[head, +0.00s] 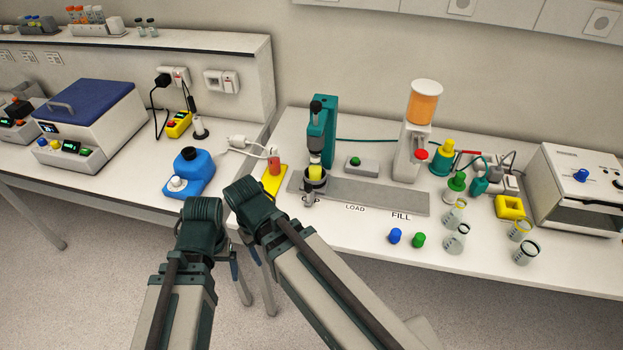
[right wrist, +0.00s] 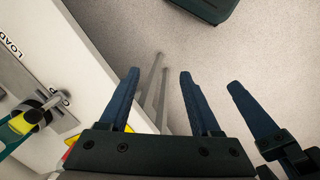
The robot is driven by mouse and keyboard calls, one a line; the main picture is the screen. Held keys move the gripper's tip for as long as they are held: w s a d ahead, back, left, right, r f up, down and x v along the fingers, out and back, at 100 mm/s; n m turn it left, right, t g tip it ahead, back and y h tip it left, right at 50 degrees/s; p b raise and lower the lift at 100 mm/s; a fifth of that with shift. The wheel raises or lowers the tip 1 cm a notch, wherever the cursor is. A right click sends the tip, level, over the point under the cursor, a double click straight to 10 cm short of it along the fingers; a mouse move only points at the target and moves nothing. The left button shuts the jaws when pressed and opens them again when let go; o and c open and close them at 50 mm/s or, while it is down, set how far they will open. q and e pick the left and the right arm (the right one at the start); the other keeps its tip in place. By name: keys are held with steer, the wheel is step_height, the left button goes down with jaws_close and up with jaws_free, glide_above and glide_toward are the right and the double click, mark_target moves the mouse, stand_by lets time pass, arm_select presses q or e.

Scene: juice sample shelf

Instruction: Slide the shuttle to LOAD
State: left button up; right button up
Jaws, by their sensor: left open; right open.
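The shuttle (head: 309,199) is at the CAP end of the grey track (head: 375,196), under the teal press (head: 323,125). It carries a cup with a yellow top (head: 315,173). The LOAD label (head: 355,208) is at mid-track, with FILL to its right. The right wrist view shows the shuttle (right wrist: 52,101) at the left, beside the CAP label. My right gripper (right wrist: 158,78) is open and empty, away from the shuttle, over the table's front edge. My left gripper (head: 235,267) is open beside it, low at the table front and mostly hidden by my arms.
An orange dispenser (head: 422,105) stands behind the FILL end. Blue and green caps (head: 395,236) and several beakers (head: 457,238) are at front right. The table before LOAD is clear.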

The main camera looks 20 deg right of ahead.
steer(key=w+d+r+p, duration=0.8)
steer(key=w+r, duration=0.1)
steer(key=w, duration=0.2)
step_height(320, 180, up, 5)
steer(key=n+y+p, duration=0.1)
steer(key=n+p, duration=0.1)
steer(key=p, duration=0.3)
glide_above(308, 186)
arm_select(q)
step_height(308, 186, up, 14)
arm_select(e)
steer(key=shift+d, duration=0.1)
arm_select(q)
step_height(308, 186, down, 14)
steer(key=b, duration=1.4)
steer(key=shift+r, duration=0.15)
arm_select(e)
step_height(308, 186, down, 14)
steer(key=shift+r, duration=0.1)
arm_select(q)
steer(key=shift+r, duration=0.1)
arm_select(e)
jaws_close()
